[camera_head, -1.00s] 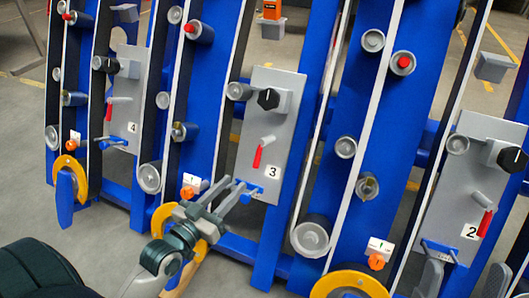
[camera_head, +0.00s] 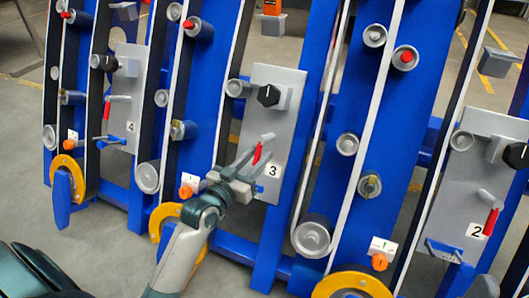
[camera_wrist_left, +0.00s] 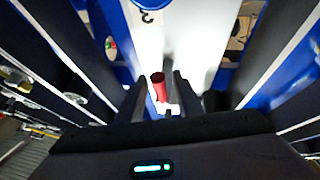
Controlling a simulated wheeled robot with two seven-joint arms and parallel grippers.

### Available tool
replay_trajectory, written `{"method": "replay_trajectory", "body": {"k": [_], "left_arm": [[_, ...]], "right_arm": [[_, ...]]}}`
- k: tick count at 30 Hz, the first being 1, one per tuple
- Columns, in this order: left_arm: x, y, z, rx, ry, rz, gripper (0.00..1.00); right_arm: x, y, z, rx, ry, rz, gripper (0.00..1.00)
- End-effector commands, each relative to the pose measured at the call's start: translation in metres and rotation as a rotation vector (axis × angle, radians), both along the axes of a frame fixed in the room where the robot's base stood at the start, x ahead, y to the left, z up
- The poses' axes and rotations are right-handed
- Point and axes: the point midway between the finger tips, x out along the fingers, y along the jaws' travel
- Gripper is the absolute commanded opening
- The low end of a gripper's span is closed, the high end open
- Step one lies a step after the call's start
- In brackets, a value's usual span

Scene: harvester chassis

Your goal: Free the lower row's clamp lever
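Panel 3 (camera_head: 285,105) is a grey plate with a black knob, a grey peg and a red lever (camera_head: 257,153). My left gripper (camera_head: 262,156) is in front of this red lever, its fingers pointing up and right. In the left wrist view the red lever (camera_wrist_left: 159,87) stands between the two spread fingers (camera_wrist_left: 160,98), nearer the left one. I cannot tell whether either finger touches it. Panels 4 (camera_head: 128,80) and 2 (camera_head: 465,185) carry similar red levers.
Blue slanted frames (camera_head: 375,120) with belts and grey rollers (camera_head: 312,236) stand around the panels. Yellow rings (camera_head: 350,285) and orange knobs (camera_head: 379,262) sit low. A small blue clamp (camera_head: 260,188) is low on panel 3, close to my left gripper. Open floor lies at left.

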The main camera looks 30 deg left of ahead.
Motion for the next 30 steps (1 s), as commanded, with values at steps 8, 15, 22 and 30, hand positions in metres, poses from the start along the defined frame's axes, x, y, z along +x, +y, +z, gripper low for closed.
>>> {"method": "replay_trajectory", "body": {"k": [8,15,22,30], "left_arm": [[0.032,-0.004,0.0,0.0,-0.001,0.0,0.33],[0.039,-0.005,0.0,0.0,0.0,-0.001,0.33],[0.039,-0.005,0.0,0.0,0.0,-0.001,0.3],[0.039,-0.004,0.0,0.0,0.0,0.0,0.0]], "right_arm": [[-0.006,-0.005,0.006,0.008,-0.08,-0.005,0.58],[-0.008,-0.006,0.009,0.013,-0.095,-0.002,0.58],[-0.008,-0.006,0.01,0.014,-0.095,-0.001,0.58],[-0.008,-0.005,0.009,0.014,-0.091,-0.001,0.58]]}}
